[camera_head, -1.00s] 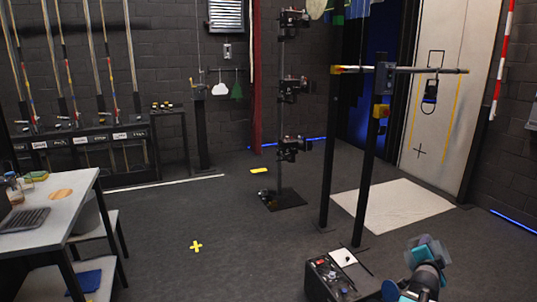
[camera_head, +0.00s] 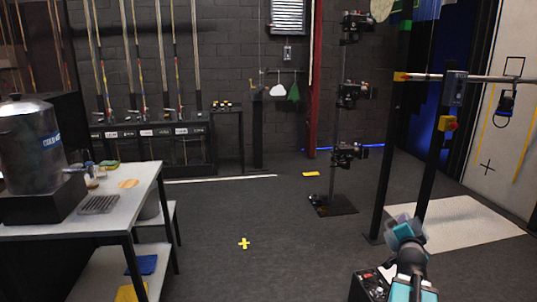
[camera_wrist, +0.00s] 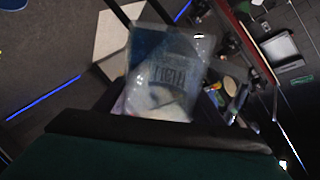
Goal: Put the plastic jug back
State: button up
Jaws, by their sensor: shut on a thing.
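My gripper (camera_head: 409,241) is at the lower right of the head view, out in front of my arm. It is shut on the plastic jug, a small see-through bluish vessel. The jug (camera_wrist: 168,72) fills the middle of the wrist view, tilted, with blurred markings on its side. In the head view the jug (camera_head: 400,226) is a pale, faint shape at the gripper, and its outline is hard to make out. The jug is held in the air above the floor.
A dark box (camera_head: 368,286) stands below my gripper. Posts rise at the right; the middle floor is clear.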

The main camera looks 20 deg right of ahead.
jog(key=w+a+r+n+t+y+p, duration=0.25)
jog(key=w+a+r, duration=0.25)
jog(key=w+a, duration=0.7)
jog(key=w+a+r+n+y+p, duration=0.1)
jog(key=w+a+r+n+y, duration=0.1)
jog(key=a, duration=1.2)
jog(key=w+a+r+n+t+y+p, duration=0.1)
jog(key=w+a+r, duration=0.4)
jog(key=a, duration=0.9)
jog(key=w+a+r+n+t+y+p, duration=0.1)
jog(key=w+a+r+n+y, duration=0.2)
jog(key=a, duration=1.2)
jog(key=shift+w+r+n+y, duration=0.3)
jog(key=shift+w+n+y, duration=0.05)
jog(key=shift+y, duration=0.9)
jog(key=shift+s+a, duration=0.1)
